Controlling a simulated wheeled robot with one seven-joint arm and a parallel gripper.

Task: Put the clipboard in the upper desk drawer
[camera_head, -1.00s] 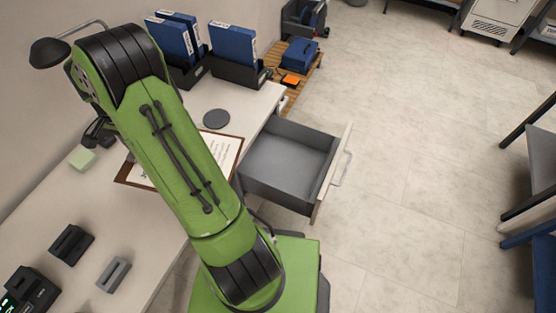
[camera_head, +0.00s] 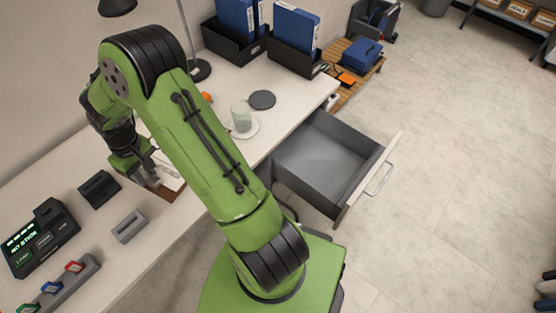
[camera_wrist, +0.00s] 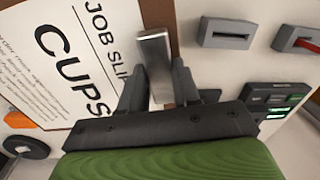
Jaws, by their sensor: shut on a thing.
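The clipboard is a brown board with a white sheet reading "JOB SLIP CUPS" (camera_wrist: 70,62). In the head view a part of the clipboard (camera_head: 172,184) shows over the desk, mostly hidden by my arm. My gripper (camera_head: 152,178) is at the clipboard's end. In the wrist view my gripper (camera_wrist: 160,90) is shut on the clipboard, with its silver metal clip (camera_wrist: 153,52) between the fingers. I cannot tell how far it is above the desk. One desk drawer (camera_head: 318,163), grey inside with a pale front and handle, is pulled open and empty, right of my arm.
A cup on a saucer (camera_head: 248,130), a dark disc (camera_head: 262,99) and a lamp base (camera_head: 199,71) stand behind my arm. Binders (camera_head: 295,30) fill the back. Dark and grey holders (camera_head: 128,227) and a lit device (camera_head: 38,240) stand at left. Floor beyond the drawer is clear.

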